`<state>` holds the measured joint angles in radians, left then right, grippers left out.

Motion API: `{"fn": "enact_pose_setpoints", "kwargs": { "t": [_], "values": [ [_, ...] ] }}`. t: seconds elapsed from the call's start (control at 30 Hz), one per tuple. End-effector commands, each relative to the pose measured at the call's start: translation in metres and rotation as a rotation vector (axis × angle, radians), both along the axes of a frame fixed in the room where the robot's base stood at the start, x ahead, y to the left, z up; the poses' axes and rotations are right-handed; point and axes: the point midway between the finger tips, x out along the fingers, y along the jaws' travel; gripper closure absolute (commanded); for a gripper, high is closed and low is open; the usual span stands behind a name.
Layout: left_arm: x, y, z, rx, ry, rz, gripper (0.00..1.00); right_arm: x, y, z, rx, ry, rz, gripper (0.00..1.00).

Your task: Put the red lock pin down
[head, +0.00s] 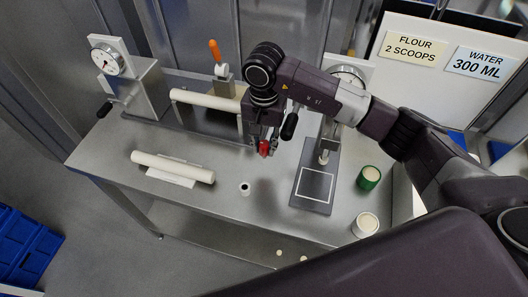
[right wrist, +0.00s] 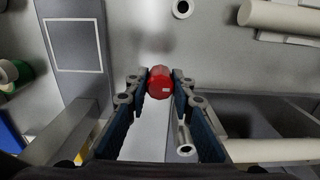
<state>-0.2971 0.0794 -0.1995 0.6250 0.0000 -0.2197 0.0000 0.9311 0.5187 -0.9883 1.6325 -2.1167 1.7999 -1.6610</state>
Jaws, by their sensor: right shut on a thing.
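My right gripper (head: 264,146) is shut on the red lock pin (right wrist: 160,82) and holds it over the steel table (head: 228,205). In the right wrist view the red head of the pin sits between both fingertips of the gripper (right wrist: 159,84). In the head view only a little red of the pin (head: 264,148) shows below the gripper, and the rest is hidden. I cannot tell how high it is above the table. My left gripper is not in view.
A small white ring-topped piece (head: 244,188) stands on the table. A white roller (head: 172,166) lies at left. A grey plate with a white outline (head: 316,192), a green cup (head: 369,178) and a white cup (head: 365,224) are at right. A roller machine (head: 205,101) stands behind.

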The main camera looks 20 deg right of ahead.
Motion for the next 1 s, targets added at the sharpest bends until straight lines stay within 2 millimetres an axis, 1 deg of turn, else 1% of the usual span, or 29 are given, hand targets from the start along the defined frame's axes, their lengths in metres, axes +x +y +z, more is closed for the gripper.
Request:
{"fn": "enact_pose_setpoints", "kwargs": {
  "t": [0.03,0.1,0.27,0.5,0.57,0.77,0.9,0.93,1.0],
  "values": [
    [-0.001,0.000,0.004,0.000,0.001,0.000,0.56,-0.001,0.001,-0.005,0.002,0.002,0.000,1.00],
    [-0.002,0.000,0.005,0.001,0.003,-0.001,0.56,0.000,0.000,-0.011,0.001,0.001,0.001,1.00],
    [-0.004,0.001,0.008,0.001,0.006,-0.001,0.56,0.000,0.000,-0.022,0.001,0.001,-0.001,1.00],
    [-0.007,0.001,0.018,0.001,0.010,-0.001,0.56,-0.001,0.001,-0.054,0.001,0.002,0.000,1.00],
    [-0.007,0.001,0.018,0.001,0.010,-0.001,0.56,0.000,0.000,-0.057,0.001,0.000,0.001,1.00],
    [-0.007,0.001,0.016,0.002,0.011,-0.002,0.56,0.000,0.000,-0.058,0.001,-0.001,0.001,1.00],
    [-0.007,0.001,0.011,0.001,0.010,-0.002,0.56,0.001,0.000,-0.062,0.000,-0.001,0.001,1.00],
    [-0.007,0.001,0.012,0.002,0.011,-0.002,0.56,0.001,0.000,-0.061,0.000,-0.001,0.001,0.76],
    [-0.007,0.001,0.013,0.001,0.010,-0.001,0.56,0.000,0.000,-0.060,0.000,-0.001,0.001,0.68]
  ]
}}
